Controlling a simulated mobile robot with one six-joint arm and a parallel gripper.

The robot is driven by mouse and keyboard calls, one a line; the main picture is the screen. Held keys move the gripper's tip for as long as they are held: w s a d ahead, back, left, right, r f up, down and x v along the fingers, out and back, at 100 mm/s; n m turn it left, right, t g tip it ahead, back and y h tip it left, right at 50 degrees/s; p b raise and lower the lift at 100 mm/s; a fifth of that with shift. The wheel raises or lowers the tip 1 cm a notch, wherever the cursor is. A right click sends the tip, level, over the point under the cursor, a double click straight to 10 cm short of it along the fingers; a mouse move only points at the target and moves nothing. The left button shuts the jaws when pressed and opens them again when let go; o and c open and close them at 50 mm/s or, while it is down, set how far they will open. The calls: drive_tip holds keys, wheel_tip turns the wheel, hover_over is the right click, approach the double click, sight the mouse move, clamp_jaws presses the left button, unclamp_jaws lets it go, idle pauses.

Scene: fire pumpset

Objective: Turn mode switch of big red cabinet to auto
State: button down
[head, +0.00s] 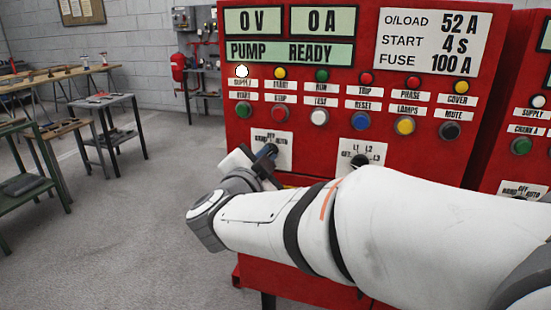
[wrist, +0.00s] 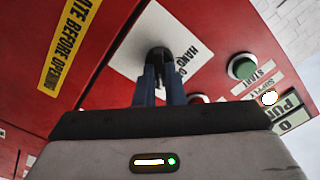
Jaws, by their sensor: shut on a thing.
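The big red cabinet (head: 300,85) fills the middle of the head view. Its mode switch plate (head: 284,140), marked HAND, OFF and AUTO, is at the lower left of the panel. My gripper (head: 268,152) is at this plate, with my white arm reaching in from the right. In the wrist view the black mode switch knob (wrist: 158,55) sits between the two fingers of my gripper (wrist: 158,72), which are shut on it. The white plate (wrist: 140,45) shows around the knob, with part of its lettering visible. The fingers hide much of the knob, so its pointing direction cannot be told.
A second switch (head: 361,160), marked L1, L2, L3, is to the right, just above my arm. Rows of buttons and lamps, including a green start button (head: 243,110), lie above. Another red cabinet (head: 520,95) stands at right. Work tables (head: 110,105) stand left, with open floor between.

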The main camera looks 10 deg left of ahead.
drive_tip(key=c, duration=1.5)
unclamp_jaws()
drive_tip(key=s, duration=0.7)
drive_tip(key=shift+s+a, duration=0.3)
drive_tip(key=shift+s, duration=0.1)
drive_tip(key=shift+p, duration=0.3)
